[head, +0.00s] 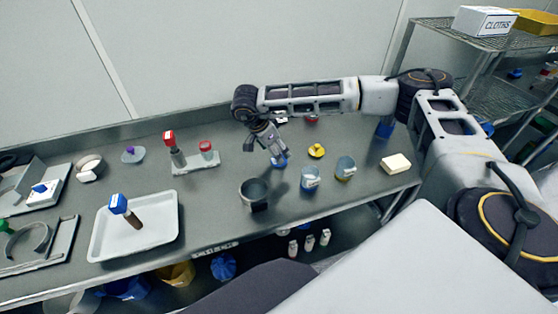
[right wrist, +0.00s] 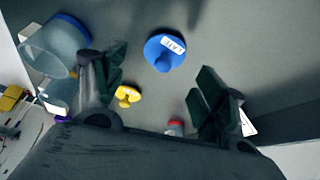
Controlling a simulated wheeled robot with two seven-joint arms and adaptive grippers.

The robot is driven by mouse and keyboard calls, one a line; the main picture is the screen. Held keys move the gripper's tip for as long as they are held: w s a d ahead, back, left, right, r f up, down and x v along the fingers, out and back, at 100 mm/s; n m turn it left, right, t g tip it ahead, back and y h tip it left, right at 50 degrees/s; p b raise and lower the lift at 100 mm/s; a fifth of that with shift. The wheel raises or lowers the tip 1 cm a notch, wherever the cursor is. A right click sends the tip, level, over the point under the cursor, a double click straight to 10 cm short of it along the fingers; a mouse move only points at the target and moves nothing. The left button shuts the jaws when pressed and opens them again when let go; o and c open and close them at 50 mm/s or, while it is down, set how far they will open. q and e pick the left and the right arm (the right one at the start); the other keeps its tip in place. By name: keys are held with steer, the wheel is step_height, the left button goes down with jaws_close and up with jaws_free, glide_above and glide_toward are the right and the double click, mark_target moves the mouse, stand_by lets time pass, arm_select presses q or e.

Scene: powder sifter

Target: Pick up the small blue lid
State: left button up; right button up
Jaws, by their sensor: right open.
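The small blue lid (head: 280,161) lies on the grey bench, just below my right gripper (head: 268,148) in the head view. In the right wrist view the lid (right wrist: 160,49) is round, with a knob and a white label, and lies beyond and between the two fingers. My right gripper (right wrist: 160,78) is open and empty, pointing down towards the bench, with the fingers apart from the lid. In the head view the gripper partly hides the lid. My left gripper is not in view.
A yellow lid (head: 316,151) and two clear jars (head: 310,179) (head: 346,168) stand to the right. A metal cup (head: 253,190) stands in front. A pale block (head: 396,163) lies near the right end. A white tray (head: 160,232) is at left.

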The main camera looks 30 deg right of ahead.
steer(key=shift+w+p+x, duration=0.2)
steer(key=shift+p+x, duration=0.25)
steer(key=shift+x, duration=2.2)
steer(key=shift+r, duration=0.1)
steer(key=c, duration=0.7)
